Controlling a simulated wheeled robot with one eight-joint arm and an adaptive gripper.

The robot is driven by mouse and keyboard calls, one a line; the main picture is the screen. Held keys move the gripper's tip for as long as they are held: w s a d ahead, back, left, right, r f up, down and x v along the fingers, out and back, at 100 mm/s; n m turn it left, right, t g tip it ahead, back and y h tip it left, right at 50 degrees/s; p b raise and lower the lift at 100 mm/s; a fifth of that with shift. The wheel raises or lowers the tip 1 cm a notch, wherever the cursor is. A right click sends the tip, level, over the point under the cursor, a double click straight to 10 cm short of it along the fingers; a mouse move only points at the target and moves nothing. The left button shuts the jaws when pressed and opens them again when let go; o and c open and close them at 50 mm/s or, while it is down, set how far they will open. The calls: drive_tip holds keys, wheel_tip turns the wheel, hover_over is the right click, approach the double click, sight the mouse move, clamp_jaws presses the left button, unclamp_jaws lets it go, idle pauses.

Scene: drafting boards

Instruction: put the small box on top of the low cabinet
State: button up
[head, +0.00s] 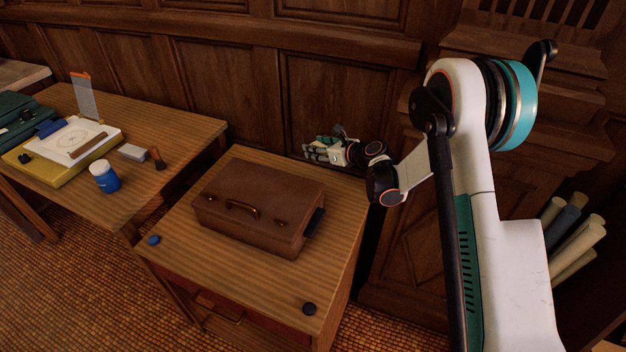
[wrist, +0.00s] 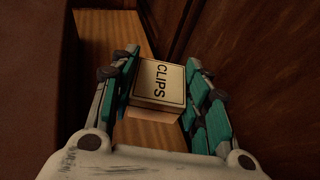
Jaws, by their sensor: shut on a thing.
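The small box (wrist: 158,84) is cream with a dark border and the word CLIPS, seen in the wrist view. My gripper (wrist: 161,62) is shut on it, with teal fingers on both sides. In the head view my gripper (head: 320,150) is at the back right of the low cabinet (head: 335,195), near the wall. The box is hard to make out there, mostly hidden by the fingers. The cabinet's wooden top also shows under the box in the wrist view (wrist: 108,35). I cannot tell whether the box touches it.
A brown leather case (head: 262,200) fills the middle of the cabinet top. A blue disc (head: 153,240) and a black disc (head: 309,308) lie at its front corners. A panelled wall (head: 340,100) stands close behind. Rolled papers (head: 572,235) are at right, a cluttered table (head: 185,130) at left.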

wheel_tip(320, 180, down, 11)
drive_tip(key=b, duration=0.3)
drive_tip(key=shift+r, duration=0.15)
drive_tip(key=o, duration=1.1)
